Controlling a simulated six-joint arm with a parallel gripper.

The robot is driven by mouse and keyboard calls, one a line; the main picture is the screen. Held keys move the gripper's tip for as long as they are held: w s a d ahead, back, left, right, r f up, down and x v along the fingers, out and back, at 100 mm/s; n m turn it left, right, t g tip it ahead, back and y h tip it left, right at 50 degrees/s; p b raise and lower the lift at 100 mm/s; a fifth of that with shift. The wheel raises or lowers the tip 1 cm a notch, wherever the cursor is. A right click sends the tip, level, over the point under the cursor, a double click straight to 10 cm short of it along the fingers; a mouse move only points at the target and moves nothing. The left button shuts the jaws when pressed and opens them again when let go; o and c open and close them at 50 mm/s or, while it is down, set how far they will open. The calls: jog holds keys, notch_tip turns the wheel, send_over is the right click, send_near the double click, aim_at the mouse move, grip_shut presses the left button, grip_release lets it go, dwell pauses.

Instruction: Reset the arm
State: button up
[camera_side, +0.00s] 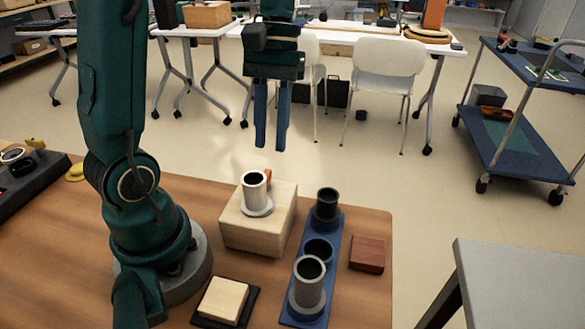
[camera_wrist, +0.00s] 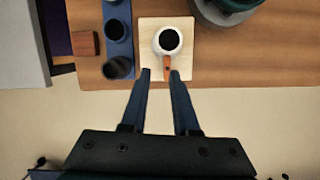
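My gripper (camera_side: 270,148) hangs pointing down, high above the table's back edge. Its two blue fingers are apart with nothing between them; they also show in the wrist view (camera_wrist: 158,76). Below is a pale wooden block (camera_side: 258,232) with a white flanged cylinder (camera_side: 255,192), dark inside, standing upright on it. A small orange piece (camera_wrist: 166,66) sits beside the cylinder, on the side facing the gripper in the wrist view. My gripper touches none of these.
Right of the block, a blue strip (camera_side: 326,257) bears a grey cylinder (camera_side: 308,283), a dark ring (camera_side: 318,250) and a black cylinder (camera_side: 327,204). A reddish-brown block (camera_side: 367,254) is farther right. A pale slab (camera_side: 223,300) lies on a black plate in front. A dark tray (camera_side: 30,180) stands left.

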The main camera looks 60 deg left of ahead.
jog(key=s+d+m+t+y, duration=0.2)
jog(key=s+d+m+t, duration=0.3)
jog(key=m+t, duration=0.2)
jog(key=shift+s+d+m+t, duration=0.25)
jog(key=shift+d+m+t, duration=0.1)
jog(key=shift+m+t, duration=0.05)
dwell(0.7)
